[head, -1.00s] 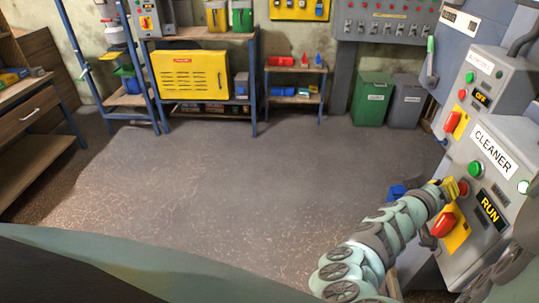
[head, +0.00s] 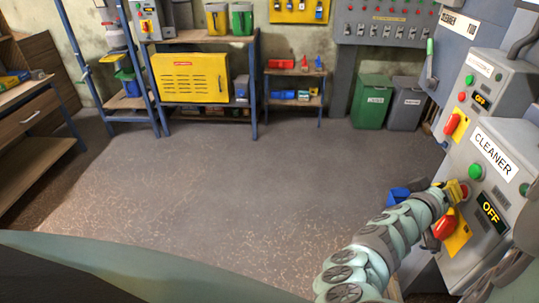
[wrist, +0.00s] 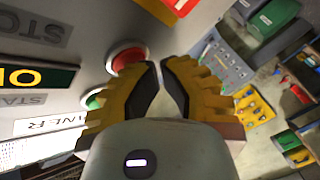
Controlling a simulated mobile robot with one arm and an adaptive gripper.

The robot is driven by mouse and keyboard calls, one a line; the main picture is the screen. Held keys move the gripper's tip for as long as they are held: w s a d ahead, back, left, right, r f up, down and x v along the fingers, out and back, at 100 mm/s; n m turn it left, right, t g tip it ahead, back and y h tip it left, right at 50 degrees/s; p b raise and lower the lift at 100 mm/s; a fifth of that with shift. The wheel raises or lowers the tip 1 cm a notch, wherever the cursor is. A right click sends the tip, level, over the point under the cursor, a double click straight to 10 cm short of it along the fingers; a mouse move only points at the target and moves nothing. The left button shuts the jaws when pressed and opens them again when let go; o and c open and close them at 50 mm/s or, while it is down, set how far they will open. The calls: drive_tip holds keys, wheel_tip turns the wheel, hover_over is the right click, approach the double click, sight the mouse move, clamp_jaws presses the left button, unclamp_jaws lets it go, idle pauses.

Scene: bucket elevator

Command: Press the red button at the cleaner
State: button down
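The grey cleaner box (head: 505,185) stands at the right of the head view, with a "CLEANER" label and a display reading "OFF". Its red button (head: 464,192) is partly hidden by my gripper (head: 456,190). The red button (wrist: 127,56) also shows in the wrist view, just left of my gripper's fingertips (wrist: 160,64). The yellow fingers have dark pads and are drawn together at the tips, with nothing held. Whether they touch the button is unclear. A green button (head: 475,172) sits above the red one.
A large red knob (head: 446,226) on a yellow plate is just below my gripper. A similar grey box (head: 492,82), also reading "OFF", stands behind. Bins (head: 371,101), shelves and a yellow cabinet (head: 190,77) line the back wall. The middle floor is clear.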

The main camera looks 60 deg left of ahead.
drive_tip(key=shift+s+a+p, duration=0.5)
drive_tip(key=shift+s+p, duration=0.05)
drive_tip(key=shift+s, duration=0.15)
drive_tip(key=shift+r, duration=0.1)
drive_tip(key=s+a+p, duration=0.1)
drive_tip(key=s, duration=0.1)
drive_tip(key=s+a+p, duration=0.1)
drive_tip(key=s+a, duration=0.1)
idle(0.4)
idle(0.6)
